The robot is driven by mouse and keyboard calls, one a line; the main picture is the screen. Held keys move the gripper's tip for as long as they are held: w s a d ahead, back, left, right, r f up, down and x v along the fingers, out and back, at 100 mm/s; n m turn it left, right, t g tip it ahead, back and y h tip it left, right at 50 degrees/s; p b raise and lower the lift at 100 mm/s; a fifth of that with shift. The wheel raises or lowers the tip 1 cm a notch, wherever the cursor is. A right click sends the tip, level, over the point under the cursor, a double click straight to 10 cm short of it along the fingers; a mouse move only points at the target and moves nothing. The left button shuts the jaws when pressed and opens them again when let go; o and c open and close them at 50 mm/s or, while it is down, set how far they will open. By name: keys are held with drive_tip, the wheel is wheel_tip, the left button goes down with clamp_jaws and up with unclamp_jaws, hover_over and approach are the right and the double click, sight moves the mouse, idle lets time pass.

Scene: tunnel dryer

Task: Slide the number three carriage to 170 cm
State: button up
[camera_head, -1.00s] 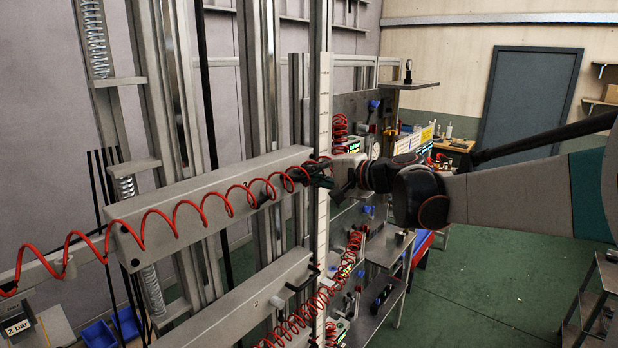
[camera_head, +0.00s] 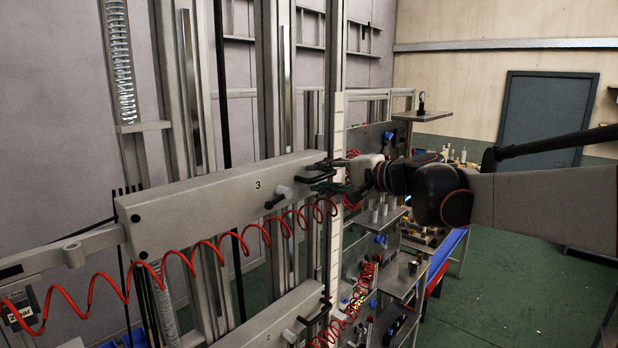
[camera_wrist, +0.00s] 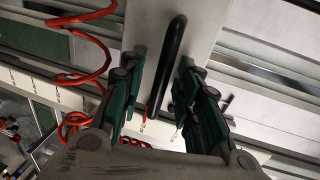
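The number three carriage (camera_head: 225,205) is a long grey beam marked "3", on the vertical rails. A black bar handle (camera_head: 316,179) is on its right end. It also shows in the wrist view (camera_wrist: 168,65). My gripper (camera_head: 320,175) is at this handle; in the wrist view its green fingers (camera_wrist: 160,60) stand apart on either side of the bar, with gaps visible. The white vertical scale (camera_head: 337,220) stands beside the carriage's right end; its numbers are too small to read. A small dark-tipped knob (camera_head: 276,199) is on the carriage front.
A red coiled hose (camera_head: 190,262) hangs in front of the carriage and passes near my gripper. Another carriage (camera_head: 265,322) with its own handle is below. Shelves and a bench stand behind right. Green floor (camera_head: 490,285) is clear at right.

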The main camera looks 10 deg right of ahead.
drive_tip(key=shift+a, duration=0.1)
wheel_tip(320, 180, up, 10)
drive_tip(key=shift+r, duration=0.1)
idle(0.4)
